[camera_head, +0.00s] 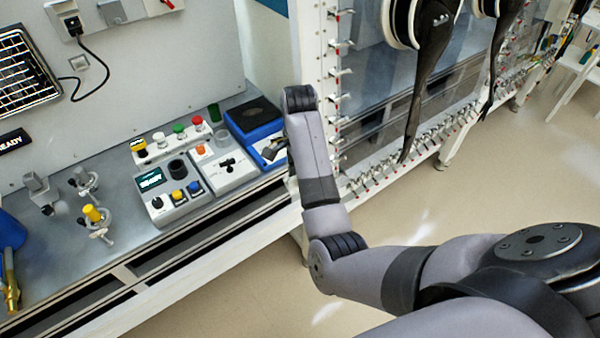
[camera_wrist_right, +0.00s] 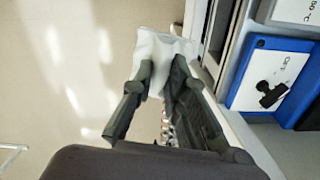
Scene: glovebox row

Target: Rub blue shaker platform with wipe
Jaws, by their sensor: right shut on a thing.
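The blue shaker (camera_head: 262,135) stands at the right end of the bench, with a dark platform (camera_head: 255,113) on top. Its blue front with a white panel and black knob also shows at the right of the right wrist view (camera_wrist_right: 240,87). My right gripper (camera_wrist_right: 161,78) is shut on a white wipe (camera_wrist_right: 163,46), which sticks out beyond the fingertips. The wipe is over the floor, beside the bench edge and apart from the shaker. In the head view my right arm hides this gripper and the wipe. My left gripper is not in view.
A white device with a knob (camera_head: 228,172) and a grey control box with buttons (camera_head: 172,195) stand left of the shaker. Valves (camera_head: 95,220) stand farther left. A glovebox with black gloves (camera_head: 430,70) rises at the right. The floor (camera_head: 480,190) in front is clear.

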